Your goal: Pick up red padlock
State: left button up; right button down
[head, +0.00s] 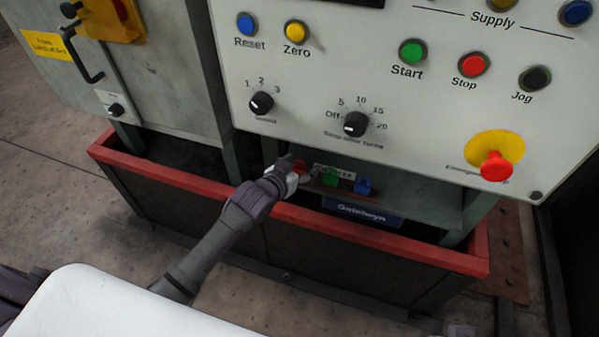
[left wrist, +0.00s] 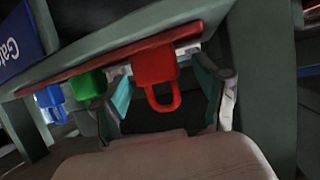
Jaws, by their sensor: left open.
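The red padlock (left wrist: 154,66) hangs beside the green padlock (left wrist: 88,84) and the blue padlock (left wrist: 50,98) in the left wrist view. Its shackle loop faces my left gripper (left wrist: 166,101), whose two fingers are open on either side of it. I cannot tell whether either finger touches it. In the head view my left gripper (head: 298,176) reaches to the row of padlocks, and only a bit of the red padlock (head: 299,166) shows past it. My right gripper is not in view.
The padlocks hang at a red rail (left wrist: 110,56) below the control panel (head: 320,90). A blue sign (head: 362,211) is beneath them. A red-rimmed low barrier (head: 340,235) runs in front, under my left arm. A red emergency button (head: 496,166) sticks out at the right.

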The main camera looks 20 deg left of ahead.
pick_arm(q)
jog(key=shift+c, duration=0.3)
jog(key=c, duration=1.2)
jog(key=shift+c, duration=0.2)
jog(key=shift+r, duration=0.1)
